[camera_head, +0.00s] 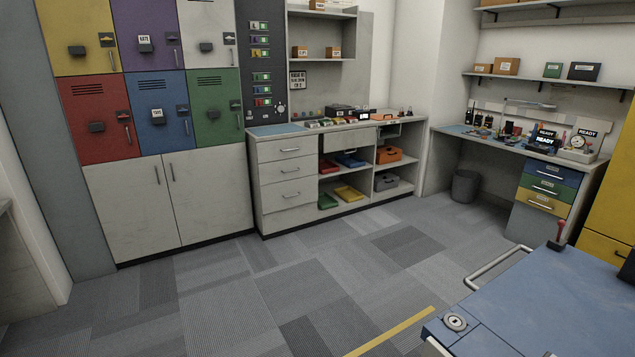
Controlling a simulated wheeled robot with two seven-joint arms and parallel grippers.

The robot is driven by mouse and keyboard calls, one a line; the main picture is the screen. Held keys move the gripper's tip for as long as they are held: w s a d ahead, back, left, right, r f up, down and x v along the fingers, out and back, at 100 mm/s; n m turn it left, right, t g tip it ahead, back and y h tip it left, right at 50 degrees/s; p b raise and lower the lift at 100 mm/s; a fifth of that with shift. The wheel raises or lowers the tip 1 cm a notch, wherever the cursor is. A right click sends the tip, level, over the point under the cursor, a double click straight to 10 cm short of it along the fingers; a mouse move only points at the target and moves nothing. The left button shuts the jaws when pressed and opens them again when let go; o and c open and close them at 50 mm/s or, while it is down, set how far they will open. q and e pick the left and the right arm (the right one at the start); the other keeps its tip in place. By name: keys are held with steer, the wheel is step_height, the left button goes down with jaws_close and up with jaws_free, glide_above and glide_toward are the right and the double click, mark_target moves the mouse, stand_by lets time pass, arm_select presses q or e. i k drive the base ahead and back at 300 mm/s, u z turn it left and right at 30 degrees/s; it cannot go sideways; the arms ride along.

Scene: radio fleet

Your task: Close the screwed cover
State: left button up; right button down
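No screwed cover can be made out for certain in the head view. A round metal fitting (455,322) is set in the near left corner of a blue-topped cart or bench (540,305) at the lower right. I cannot tell whether it is a cover. Radios and small devices (510,130) stand on the right workbench (480,140), too small to show any cover. Neither of my grippers is in view.
Coloured lockers (155,70) stand at the left above white cupboards (170,205). A grey drawer unit (290,185) with open shelves stands at the back. A bin (465,186) sits under the right workbench. The carpet floor (260,295) is clear, with a yellow stripe (390,333).

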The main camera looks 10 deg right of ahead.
mark_target(509, 124)
steer(key=i, duration=3.4)
steer(key=z, duration=2.4)
steer(key=i, duration=5.2)
steer(key=u, duration=1.85)
